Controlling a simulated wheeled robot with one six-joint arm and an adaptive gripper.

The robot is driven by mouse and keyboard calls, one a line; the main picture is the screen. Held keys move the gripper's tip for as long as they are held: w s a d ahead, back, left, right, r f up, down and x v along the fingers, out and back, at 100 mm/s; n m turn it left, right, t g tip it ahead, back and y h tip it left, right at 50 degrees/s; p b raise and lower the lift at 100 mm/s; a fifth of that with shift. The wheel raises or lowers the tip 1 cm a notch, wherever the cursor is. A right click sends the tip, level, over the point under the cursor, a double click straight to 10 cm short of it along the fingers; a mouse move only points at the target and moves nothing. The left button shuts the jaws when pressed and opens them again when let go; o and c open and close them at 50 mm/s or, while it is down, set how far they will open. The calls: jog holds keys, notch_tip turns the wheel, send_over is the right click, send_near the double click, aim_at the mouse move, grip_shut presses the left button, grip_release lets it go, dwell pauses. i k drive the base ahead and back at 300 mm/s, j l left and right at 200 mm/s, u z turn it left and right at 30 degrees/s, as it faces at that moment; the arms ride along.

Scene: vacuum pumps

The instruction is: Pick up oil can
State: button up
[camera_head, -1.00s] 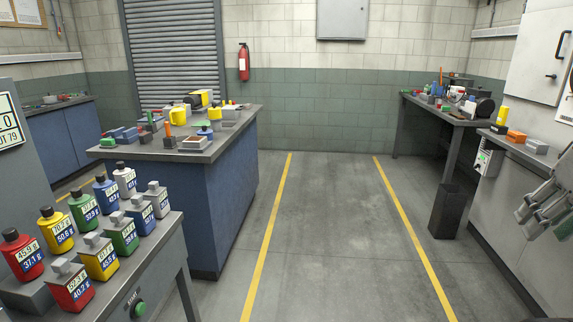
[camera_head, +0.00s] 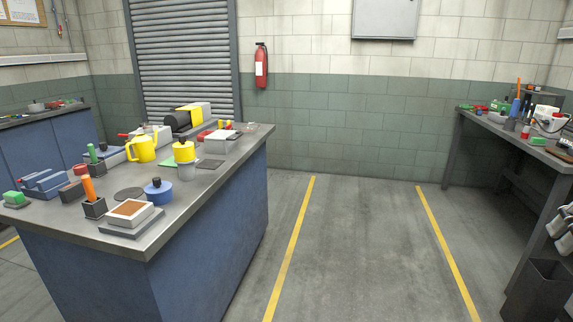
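A yellow can with a handle and a spout (camera_head: 143,149), which looks like the oil can, stands upright on the blue workbench's grey top (camera_head: 215,178). My gripper (camera_head: 561,226) shows only as grey finger parts cut off at the right edge, far from the bench and the yellow can. I see nothing held, but its opening is not clear.
The bench also bears a blue lidded pot (camera_head: 158,192), a tray with a brown pad (camera_head: 130,211) and an orange-handled tool in a dark holder (camera_head: 93,204). Clear floor (camera_head: 350,240) lies right of it between yellow lines. A dark bin (camera_head: 537,292) stands at the lower right.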

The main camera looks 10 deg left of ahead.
aim_at(143, 146)
jog(key=i+u, duration=0.15)
jog(key=i, duration=1.1)
jog(key=i+u, duration=0.3)
jog(key=i+l+u, duration=0.3)
jog(key=i, duration=0.15)
jog(key=i+u, duration=0.15)
jog(key=u, duration=0.25)
jog(key=i+u, duration=0.15)
jog(key=u, duration=0.3)
jog(key=i+u, duration=0.15)
jog(key=u, duration=0.25)
jog(key=i+u, duration=0.25)
jog(key=u, duration=0.2)
jog(key=i+l+u, duration=0.15)
jog(key=u, duration=0.35)
jog(key=i, duration=0.05)
